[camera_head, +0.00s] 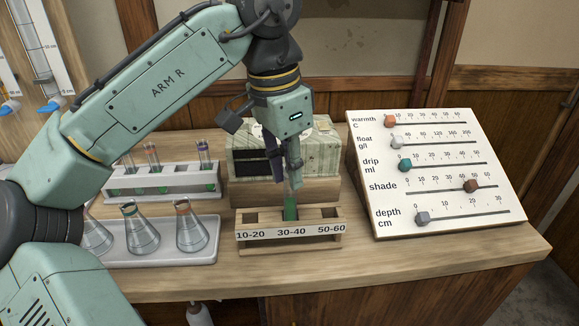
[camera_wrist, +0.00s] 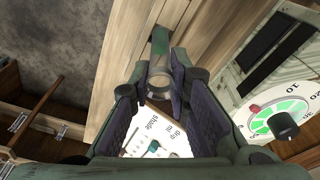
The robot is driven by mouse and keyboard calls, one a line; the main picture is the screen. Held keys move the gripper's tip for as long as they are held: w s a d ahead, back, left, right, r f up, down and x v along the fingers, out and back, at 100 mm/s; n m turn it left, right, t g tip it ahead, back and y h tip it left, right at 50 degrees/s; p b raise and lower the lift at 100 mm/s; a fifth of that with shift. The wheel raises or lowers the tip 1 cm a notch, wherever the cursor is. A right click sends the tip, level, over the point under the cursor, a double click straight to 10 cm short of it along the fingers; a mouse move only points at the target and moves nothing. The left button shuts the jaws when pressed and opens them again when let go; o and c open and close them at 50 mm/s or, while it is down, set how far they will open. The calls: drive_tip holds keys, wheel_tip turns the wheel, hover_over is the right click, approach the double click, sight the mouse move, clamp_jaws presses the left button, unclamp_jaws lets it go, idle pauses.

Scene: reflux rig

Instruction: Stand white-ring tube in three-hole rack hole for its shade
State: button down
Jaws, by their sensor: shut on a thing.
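My gripper (camera_head: 289,180) points down over the three-hole rack and is shut on a glass tube with green liquid (camera_head: 290,207). The tube is upright, its lower end at the middle hole, labelled 30-40; I cannot tell how far it is inside. In the wrist view the tube (camera_wrist: 160,50) lies between the fingers (camera_wrist: 160,100), with a pale rim near me. The wooden three-hole rack (camera_head: 328,231) is labelled 10-20, 30-40 and 50-60; its outer holes look empty. On the slider board (camera_head: 440,220), the brown shade knob (camera_head: 471,185) sits right of centre, roughly between 40 and 50.
A white rack (camera_head: 160,183) with several tubes stands at the left, behind a tray (camera_head: 207,253) of flasks. A boxy device (camera_head: 325,155) stands behind the wooden rack. The table front (camera_head: 400,262) right of the rack is clear.

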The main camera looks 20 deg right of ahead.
wheel_tip(320, 180, down, 3)
drive_tip(key=b, duration=0.2)
drive_tip(key=shift+f+b, duration=0.15)
drive_tip(key=shift+b, duration=0.25)
drive_tip(key=c, duration=1.4)
unclamp_jaws()
drive_tip(key=shift+c, duration=0.2)
drive_tip(key=shift+r, duration=0.2)
wheel_tip(320, 180, up, 12)
drive_tip(key=a, duration=0.1)
drive_tip(key=shift+s+a+f, duration=0.15)
drive_tip(key=shift+a, duration=0.25)
